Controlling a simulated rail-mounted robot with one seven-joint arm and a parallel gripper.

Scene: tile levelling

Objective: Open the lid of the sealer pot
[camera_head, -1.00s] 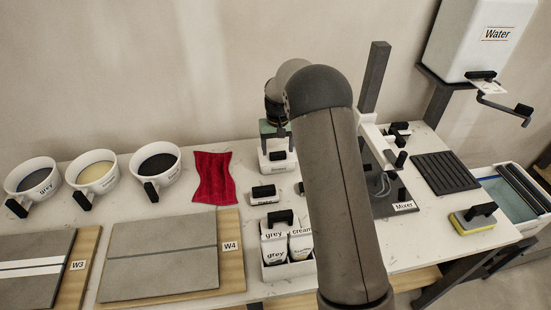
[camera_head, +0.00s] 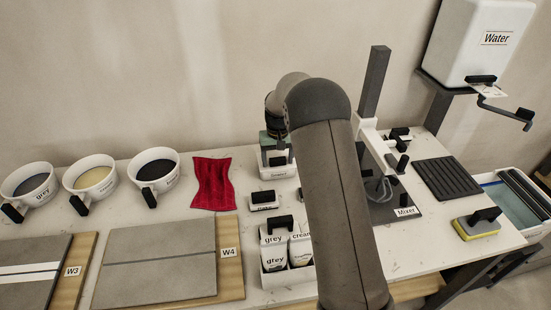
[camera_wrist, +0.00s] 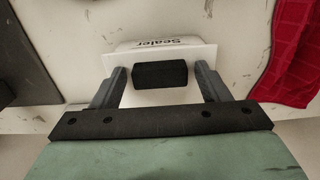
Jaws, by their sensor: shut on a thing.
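The sealer pot (camera_head: 279,172) is a small white box with a "Sealer" label and a black lid handle, at the back middle of the table. In the wrist view, the pot's white top (camera_wrist: 192,56) and its black handle (camera_wrist: 160,75) show between the fingers. My gripper (camera_wrist: 160,73) is shut on the handle, one finger on each side of it. In the head view, my gripper (camera_head: 277,158) is at the pot from above, partly hidden by my arm. The lid looks seated on the pot; its seam is not clear.
A red cloth (camera_head: 213,184) lies left of the pot. A small black-handled block (camera_head: 264,200) and a white holder with grey and cream bags (camera_head: 287,275) stand in front. The mixer (camera_head: 392,200) is to the right, three bowls (camera_head: 92,178) to the left.

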